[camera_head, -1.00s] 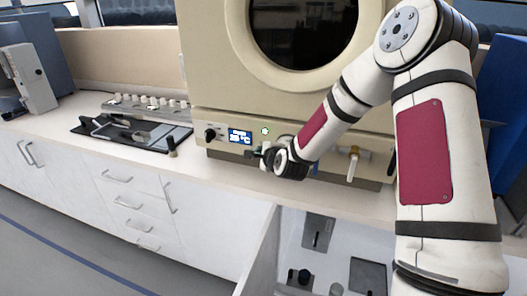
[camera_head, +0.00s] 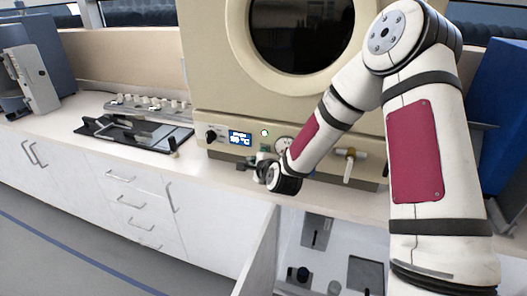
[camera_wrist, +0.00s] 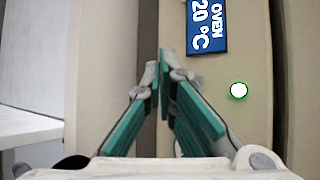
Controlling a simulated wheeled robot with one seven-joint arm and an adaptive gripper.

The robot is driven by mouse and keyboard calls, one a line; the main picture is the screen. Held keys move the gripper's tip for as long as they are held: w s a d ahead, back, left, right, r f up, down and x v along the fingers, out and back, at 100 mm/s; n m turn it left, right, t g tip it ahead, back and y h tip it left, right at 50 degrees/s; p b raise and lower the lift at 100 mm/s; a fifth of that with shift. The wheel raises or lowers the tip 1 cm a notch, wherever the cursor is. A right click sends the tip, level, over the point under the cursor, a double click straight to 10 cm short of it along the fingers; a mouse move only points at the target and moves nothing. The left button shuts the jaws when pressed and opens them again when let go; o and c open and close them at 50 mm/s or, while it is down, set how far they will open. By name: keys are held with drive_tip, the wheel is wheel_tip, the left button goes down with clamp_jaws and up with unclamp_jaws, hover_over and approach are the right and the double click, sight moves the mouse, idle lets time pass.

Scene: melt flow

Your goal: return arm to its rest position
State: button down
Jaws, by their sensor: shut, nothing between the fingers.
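My arm reaches from the right across the front of the beige oven (camera_head: 215,75). My gripper (camera_head: 246,165) is at the oven's lower front panel, near the counter's front edge. In the wrist view my gripper (camera_wrist: 165,62) shows teal-padded fingers with their tips close together and nothing between them. The oven's blue display (camera_wrist: 207,25) reads "OVEN 20 °C" there, just right of the fingertips. A green-ringed white button (camera_wrist: 238,90) lies further right. In the head view the display (camera_head: 240,138) and the button (camera_head: 265,133) are above my gripper.
A valve with a white handle (camera_head: 349,163) sticks out of the oven panel near my forearm. A black tray (camera_head: 135,133) and a rack of small white pieces (camera_head: 150,104) stand on the counter to the left. An open-topped white compartment (camera_head: 320,262) is below my arm.

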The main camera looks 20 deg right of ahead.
drive_tip(key=shift+s+a, duration=0.5)
drive_tip(key=shift+s, duration=0.25)
drive_tip(key=s+r+n+g, duration=0.5)
drive_tip(key=s+r+n, duration=0.9)
drive_tip(key=s+r, duration=0.2)
drive_tip(key=s+d+r+n+g, duration=0.1)
drive_tip(key=s+r+n, duration=0.1)
drive_tip(key=s, duration=1)
drive_tip(key=s+d+r+n+g+h, duration=0.1)
drive_tip(key=s+n, duration=0.4)
drive_tip(key=s, duration=0.6)
wheel_tip(320, 180, up, 3)
drive_tip(key=shift+s+d+f+g, duration=0.15)
drive_tip(key=shift+s+d+g, duration=0.05)
drive_tip(key=shift+s+g, duration=0.25)
